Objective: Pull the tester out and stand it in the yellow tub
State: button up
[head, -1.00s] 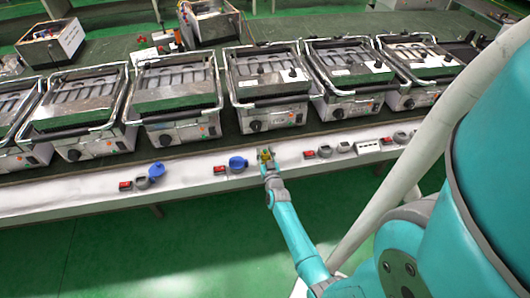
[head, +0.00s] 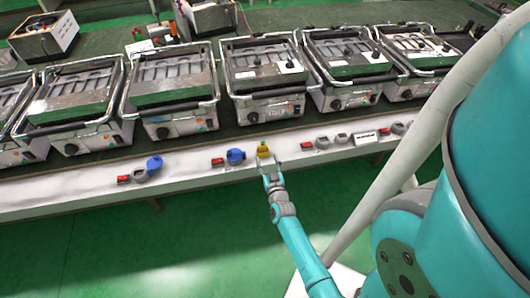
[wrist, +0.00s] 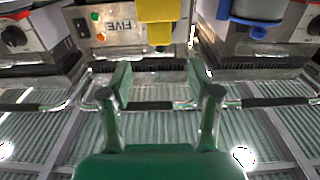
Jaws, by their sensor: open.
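A small yellow thing (head: 262,150), which looks like the tester, is on the pale front strip of the bench, just right of a blue plug. It also shows in the wrist view (wrist: 160,12), at the top centre, with a narrower yellow part below its body. My gripper (head: 268,170) is just on the near side of it in the head view. In the wrist view my gripper (wrist: 158,82) has its two fingers spread and nothing between them. The yellow thing lies beyond the fingertips, apart from them. I see no yellow tub in either view.
Several contact grills stand in a row behind, one (head: 268,85) straight behind the yellow thing. A blue plug (head: 236,156), a red switch (head: 217,162) and, to the right, another red switch (head: 307,145) flank it. The green floor (head: 180,240) in front is clear.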

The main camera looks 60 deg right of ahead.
jog(key=shift+v, duration=1.5)
jog(key=shift+a, duration=0.1)
jog(key=s+a+r+n+t+y, duration=0.2)
jog(key=s+a+y, duration=0.15)
jog(key=a, duration=0.75)
jog(key=s+a+r+n+t+y, duration=0.1)
jog(key=s+a+r+n+y, duration=0.3)
jog(key=a, duration=0.8)
jog(key=s+a+r+n+y, duration=0.4)
jog(key=s+a+r+y, duration=0.2)
jog(key=s+a+r, duration=0.6)
jog(key=s+r, duration=0.3)
jog(key=shift+s+a, duration=0.2)
jog(key=shift+a, duration=0.05)
